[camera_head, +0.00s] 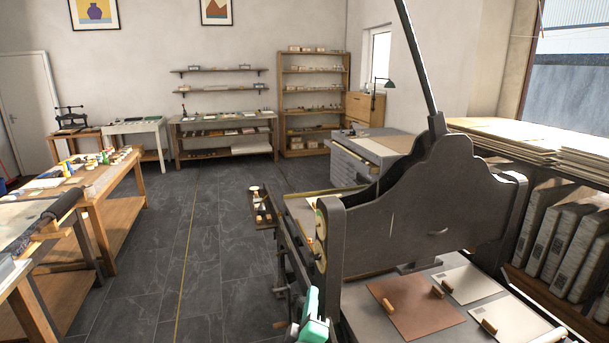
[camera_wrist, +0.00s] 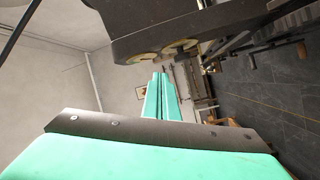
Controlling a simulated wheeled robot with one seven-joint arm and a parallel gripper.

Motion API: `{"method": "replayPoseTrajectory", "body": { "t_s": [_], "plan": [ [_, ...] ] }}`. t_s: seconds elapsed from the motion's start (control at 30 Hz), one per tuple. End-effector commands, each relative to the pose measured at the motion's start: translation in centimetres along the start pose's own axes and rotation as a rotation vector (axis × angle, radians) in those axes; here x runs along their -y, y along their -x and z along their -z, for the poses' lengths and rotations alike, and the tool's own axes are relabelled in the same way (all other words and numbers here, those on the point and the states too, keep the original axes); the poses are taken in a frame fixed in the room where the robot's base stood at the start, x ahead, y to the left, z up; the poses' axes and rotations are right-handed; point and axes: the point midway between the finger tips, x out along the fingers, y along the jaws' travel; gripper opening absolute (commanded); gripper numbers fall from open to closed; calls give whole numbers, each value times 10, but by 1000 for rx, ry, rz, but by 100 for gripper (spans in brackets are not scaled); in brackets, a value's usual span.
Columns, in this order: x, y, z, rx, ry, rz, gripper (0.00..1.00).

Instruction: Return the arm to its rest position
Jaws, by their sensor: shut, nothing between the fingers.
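My gripper (camera_wrist: 161,76) shows in the wrist view with its two mint-green fingers together and nothing between them. In the head view, part of my mint-green arm end (camera_head: 313,318) shows at the bottom middle, just left of the press bed. The large dark press (camera_head: 425,205) stands close on its right. In the wrist view the press's dark frame (camera_wrist: 190,25) fills the top, apart from the fingers. The rest of my arm is mostly out of view.
The press bed (camera_head: 375,325) holds a brown plate and two pale plates with small wooden blocks. A wooden worktable (camera_head: 115,177) stands at left. Dark tiled floor (camera_head: 200,250) lies open between them. Shelves and a grey drawer cabinet (camera_head: 352,165) stand farther back.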

Motion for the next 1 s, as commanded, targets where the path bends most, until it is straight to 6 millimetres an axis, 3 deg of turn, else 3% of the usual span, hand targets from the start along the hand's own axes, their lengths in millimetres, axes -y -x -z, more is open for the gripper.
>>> {"method": "replayPoseTrajectory", "body": {
  "t_s": [0.03,0.2,0.5,0.73,1.0],
  "plan": [
    [20,16,-9,0,-30,20,0],
    [68,66,-31,-7,-143,63,0],
    [129,164,-65,1,-344,130,0],
    [157,244,-84,21,-499,176,0],
    [168,337,-100,58,-679,220,0]
  ]
}}
